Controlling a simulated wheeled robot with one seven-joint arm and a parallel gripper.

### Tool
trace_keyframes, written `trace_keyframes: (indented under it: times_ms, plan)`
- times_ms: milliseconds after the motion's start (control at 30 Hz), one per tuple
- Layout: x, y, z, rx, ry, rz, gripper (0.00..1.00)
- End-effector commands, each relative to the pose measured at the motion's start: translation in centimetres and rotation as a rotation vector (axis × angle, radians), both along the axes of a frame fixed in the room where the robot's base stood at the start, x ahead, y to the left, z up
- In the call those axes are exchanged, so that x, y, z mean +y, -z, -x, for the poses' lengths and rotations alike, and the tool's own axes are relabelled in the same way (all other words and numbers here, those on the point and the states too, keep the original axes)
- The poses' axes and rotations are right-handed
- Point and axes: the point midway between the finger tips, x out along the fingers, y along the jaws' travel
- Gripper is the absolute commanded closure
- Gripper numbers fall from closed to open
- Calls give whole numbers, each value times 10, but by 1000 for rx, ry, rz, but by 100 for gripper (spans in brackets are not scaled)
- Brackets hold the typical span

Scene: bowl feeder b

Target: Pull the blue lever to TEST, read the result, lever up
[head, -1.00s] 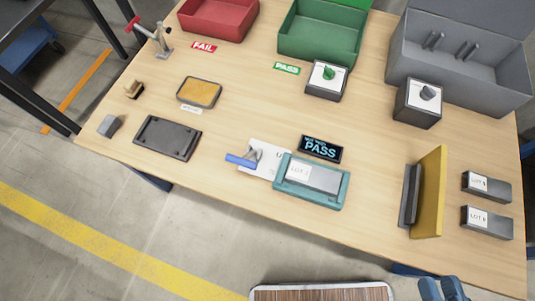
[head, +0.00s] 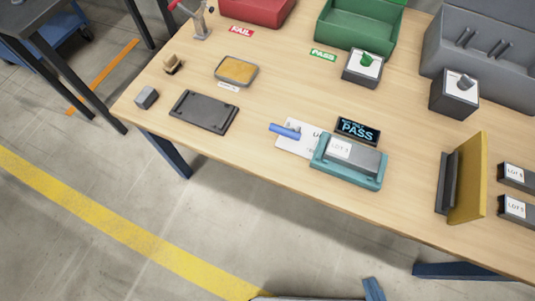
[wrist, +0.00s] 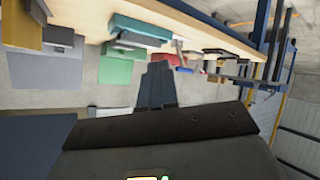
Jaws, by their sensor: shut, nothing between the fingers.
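The blue lever (head: 285,131) sticks out at the left of the teal test fixture (head: 345,177), over a partly hidden white card (head: 299,144). I cannot tell its exact position against the card's marks. A grey block labelled LOT, its number unclear, lies in the fixture. The black display (head: 357,130) behind it shows PASS in cyan, under a smaller line too small to read. My gripper (wrist: 157,72) is shut and empty in the wrist view, apart from the lever and pointing toward the table edge. A small blue part of mine shows at the head view's bottom edge.
A red FAIL bin (head: 258,8) and green PASS bin (head: 357,35) stand at the back. A yellow plate (head: 469,178) stands upright right of the fixture.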

Motion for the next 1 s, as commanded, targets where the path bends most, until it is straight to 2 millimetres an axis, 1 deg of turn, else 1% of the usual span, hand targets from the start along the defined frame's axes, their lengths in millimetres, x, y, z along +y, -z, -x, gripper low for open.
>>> trace_keyframes:
  times_ms: [33, 167, 200, 300, 400, 500, 600, 733, 867, 900, 1000]
  plan:
    - [4, 21, -5, 13, -27, 37, 100]
    - [13, 70, -19, 58, -95, 180, 100]
    - [15, 87, -24, 70, -116, 235, 100]
    - [22, 124, -41, 87, -161, 382, 100]
    - [29, 152, -62, 84, -189, 534, 100]
    - [38, 173, -84, 60, -197, 684, 100]
    - [51, 185, -108, 14, -189, 830, 100]
    - [73, 188, -137, -77, -146, 1007, 100]
    - [104, 176, -161, -204, -67, 1157, 100]
    - [115, 171, -167, -249, -38, 1195, 100]
    - [144, 153, -175, -367, 49, 1274, 100]
